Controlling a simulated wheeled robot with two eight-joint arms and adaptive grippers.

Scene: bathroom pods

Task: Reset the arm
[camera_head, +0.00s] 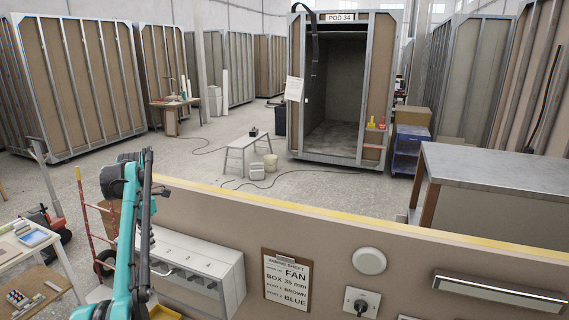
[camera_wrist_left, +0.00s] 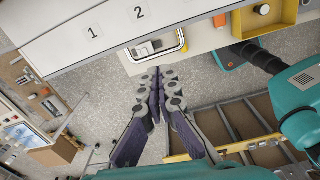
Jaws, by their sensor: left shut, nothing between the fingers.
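My left arm (camera_head: 139,235) rises at the lower left of the head view, in front of the white box numbered 1 to 4 (camera_head: 196,262). Its gripper is hard to make out there. In the left wrist view my left gripper (camera_wrist_left: 157,88) has its purple-grey fingers together with nothing between them. I cannot tell whether the fingers touch anything. My right gripper is not in view.
A low wall with a yellow top edge (camera_head: 330,207) crosses the front, bearing a clipboard sheet (camera_head: 286,280), a round white disc (camera_head: 369,261) and a switch (camera_head: 361,302). A yellow tray (camera_wrist_left: 277,22) is near my arm. A metal-topped table (camera_head: 500,170) stands at right.

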